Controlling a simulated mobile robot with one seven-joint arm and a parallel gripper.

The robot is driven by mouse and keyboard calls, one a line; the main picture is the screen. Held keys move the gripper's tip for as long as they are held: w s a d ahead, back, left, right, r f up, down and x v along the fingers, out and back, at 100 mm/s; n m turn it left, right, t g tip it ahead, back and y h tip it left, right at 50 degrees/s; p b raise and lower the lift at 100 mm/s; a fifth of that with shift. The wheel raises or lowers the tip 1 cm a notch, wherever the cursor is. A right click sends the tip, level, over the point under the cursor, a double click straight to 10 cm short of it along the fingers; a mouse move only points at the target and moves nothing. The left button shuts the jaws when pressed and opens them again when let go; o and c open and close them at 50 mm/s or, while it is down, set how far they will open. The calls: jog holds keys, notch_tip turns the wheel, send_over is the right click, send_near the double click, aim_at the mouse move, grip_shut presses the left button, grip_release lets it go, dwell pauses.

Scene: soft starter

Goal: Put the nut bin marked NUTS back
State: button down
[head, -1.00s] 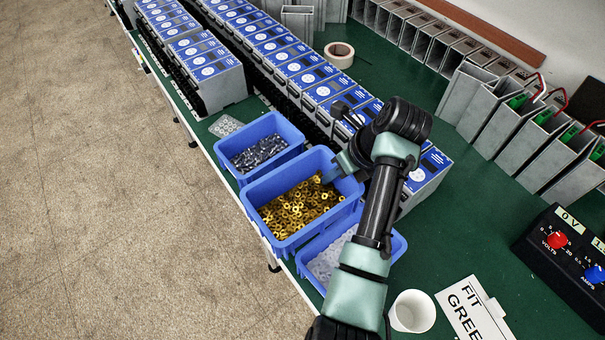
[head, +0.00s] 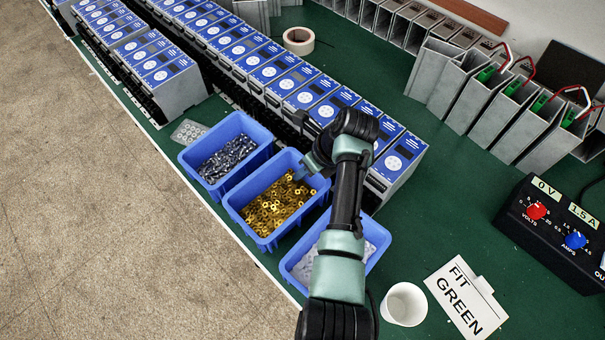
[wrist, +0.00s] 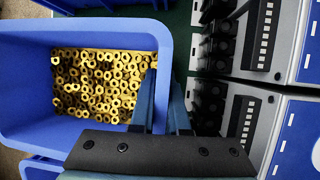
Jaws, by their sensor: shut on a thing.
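The nut bin (head: 242,226) is a blue open bin full of brass nuts. It sits in the row between two other blue bins, and looks level. Its NUTS marking does not show. My gripper (head: 311,176) is shut on the bin's wall on the side toward the grey units. In the wrist view the nut bin (wrist: 82,30) fills the left half, and my gripper (wrist: 166,98) straddles its right wall, one finger inside and one outside. Its underside is hidden, so I cannot tell whether it rests on the bench.
A blue bin of dark bolts (head: 199,172) stands on the far side, close beside it. A blue bin of pale parts (head: 300,280) stands on the near side, partly behind my arm. Grey units with blue faces (head: 345,97) line the right. A white cup (head: 404,305) stands nearby.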

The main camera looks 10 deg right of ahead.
jog(key=shift+f, duration=0.8)
jog(key=shift+f, duration=0.15)
jog(key=c, duration=0.9)
grip_release()
